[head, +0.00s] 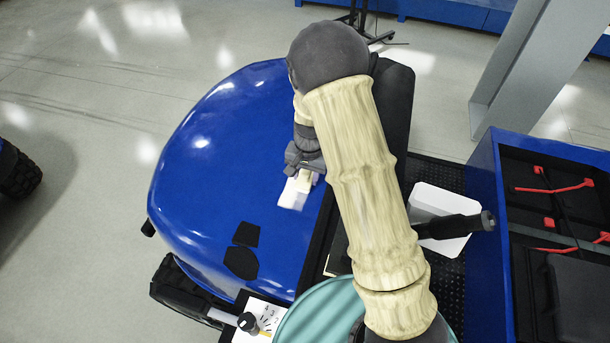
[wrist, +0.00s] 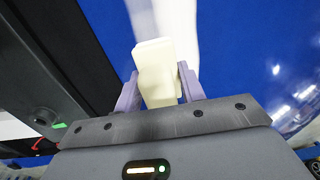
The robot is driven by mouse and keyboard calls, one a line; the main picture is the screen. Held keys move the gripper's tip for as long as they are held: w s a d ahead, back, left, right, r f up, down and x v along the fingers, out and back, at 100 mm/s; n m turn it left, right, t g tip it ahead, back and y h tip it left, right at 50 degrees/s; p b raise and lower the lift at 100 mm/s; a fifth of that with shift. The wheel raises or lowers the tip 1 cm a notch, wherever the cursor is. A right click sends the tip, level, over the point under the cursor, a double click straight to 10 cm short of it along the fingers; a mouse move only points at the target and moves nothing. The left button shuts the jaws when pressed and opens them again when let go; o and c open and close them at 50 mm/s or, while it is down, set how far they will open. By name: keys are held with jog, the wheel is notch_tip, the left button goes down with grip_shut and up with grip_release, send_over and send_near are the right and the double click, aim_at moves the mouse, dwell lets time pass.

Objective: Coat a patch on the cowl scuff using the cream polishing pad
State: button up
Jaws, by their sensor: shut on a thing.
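My gripper (head: 306,170) is over the right side of the blue cowl (head: 205,160), shut on the cream polishing pad (head: 304,182). In the wrist view the pad (wrist: 157,75) sits between the two purple-grey fingers (wrist: 160,88). A pale whitish patch (head: 292,197) lies on the cowl just below the pad in the head view. It also shows as a pale streak (wrist: 178,22) beyond the pad in the wrist view. I cannot tell whether this is scuff or coating, or whether the pad touches the cowl. The pad hides part of the patch.
Two black patches (head: 243,250) mark the cowl's lower part. A blue cart with a black tray and red-handled tools (head: 553,188) stands at right. A white plate with a dark-handled tool (head: 440,200) and a teal round thing (head: 318,312) are near my arm.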

jog(key=shift+w+d+r, duration=0.1)
jog(key=shift+w+d, duration=0.1)
jog(key=shift+w, duration=0.35)
jog(key=shift+w+d, duration=0.2)
jog(key=shift+w, duration=0.35)
jog(key=shift+f, duration=0.45)
jog(key=shift+s, duration=0.1)
jog(key=shift+s+a+r, duration=0.2)
jog(key=shift+s+a, duration=0.1)
jog(key=shift+s, duration=0.35)
jog(key=shift+s+a+f, duration=0.15)
jog(key=shift+s+a, duration=0.15)
jog(key=shift+s, duration=0.45)
jog(key=shift+w, duration=0.1)
